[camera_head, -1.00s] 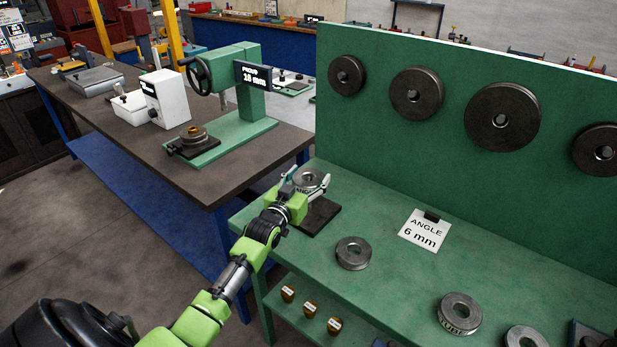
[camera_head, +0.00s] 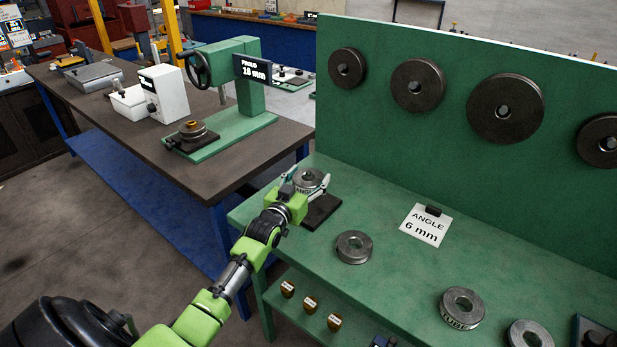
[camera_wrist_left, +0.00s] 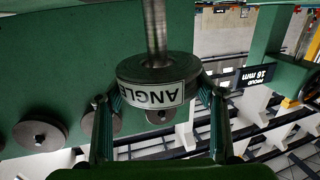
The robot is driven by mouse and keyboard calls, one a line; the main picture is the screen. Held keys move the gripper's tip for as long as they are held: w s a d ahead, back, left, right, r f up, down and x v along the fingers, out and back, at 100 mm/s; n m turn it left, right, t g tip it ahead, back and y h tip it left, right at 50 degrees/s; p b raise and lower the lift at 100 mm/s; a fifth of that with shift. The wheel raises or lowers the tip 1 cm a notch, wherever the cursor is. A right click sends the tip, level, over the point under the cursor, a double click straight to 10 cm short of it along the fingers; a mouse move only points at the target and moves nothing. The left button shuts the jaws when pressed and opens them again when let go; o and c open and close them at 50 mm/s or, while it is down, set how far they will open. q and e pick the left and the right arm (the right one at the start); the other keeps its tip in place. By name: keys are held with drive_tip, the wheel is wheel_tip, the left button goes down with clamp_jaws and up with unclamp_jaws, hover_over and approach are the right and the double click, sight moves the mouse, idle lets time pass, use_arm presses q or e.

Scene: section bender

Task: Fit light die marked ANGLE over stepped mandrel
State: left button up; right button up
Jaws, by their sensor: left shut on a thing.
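My left gripper (camera_head: 306,184) is shut on the light die marked ANGLE (camera_head: 309,178), a grey ring with a white label. The die also shows in the left wrist view (camera_wrist_left: 158,85), its label upside down, with a finger on either side. A bright steel rod, the mandrel (camera_wrist_left: 155,30), meets the die's face at the bore in that view. How far the die is down on it cannot be told. The dark base plate (camera_head: 322,212) lies on the green bench below the gripper. In the head view the die and gripper hide the mandrel. My right gripper is out of view.
Another ring (camera_head: 353,247) lies on the green bench (camera_head: 390,270), with two more rings towards the front right. An ANGLE 6 mm card (camera_head: 426,225) lies behind. A green panel (camera_head: 460,150) with dark discs stands at the back. A second bench (camera_head: 250,150) is at left.

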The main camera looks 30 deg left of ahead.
use_arm(q)
drive_tip(key=shift+f+b, duration=0.6)
drive_tip(key=shift+f, duration=0.15)
drive_tip(key=o, duration=1.6)
drive_tip(key=shift+c, duration=0.2)
drive_tip(key=shift+f, duration=0.2)
drive_tip(key=s+d, duration=0.2)
drive_tip(key=s, duration=1)
drive_tip(key=shift+r, duration=0.45)
